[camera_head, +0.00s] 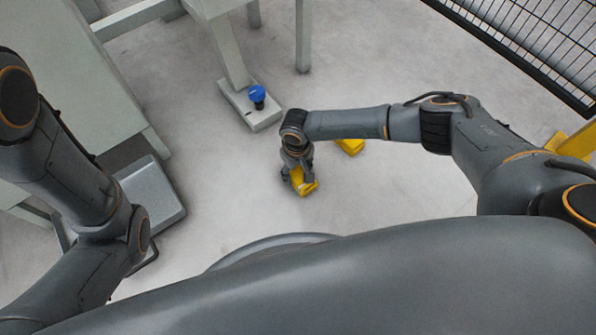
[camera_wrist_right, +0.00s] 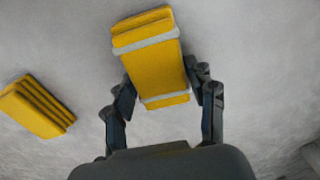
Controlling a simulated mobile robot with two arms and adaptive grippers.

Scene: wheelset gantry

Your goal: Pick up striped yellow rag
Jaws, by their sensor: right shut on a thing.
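The striped yellow rag (camera_wrist_right: 150,62) is a folded yellow block with pale grey bands across it. In the right wrist view it sits between the two fingers of my right gripper (camera_wrist_right: 163,88), which is shut on it from both sides. In the head view the rag (camera_head: 305,187) shows as a small yellow patch at the tip of my right gripper (camera_head: 299,180), partly hidden by the fingers. My left arm comes in from the left, but its gripper is out of view.
Another folded yellow rag (camera_wrist_right: 38,106) without visible bands lies on the floor to the left in the wrist view; it also shows in the head view (camera_head: 350,146). A grey stand foot (camera_head: 262,119) with a blue knob (camera_head: 257,93) is near. A black mesh fence (camera_head: 540,45) stands at the upper right.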

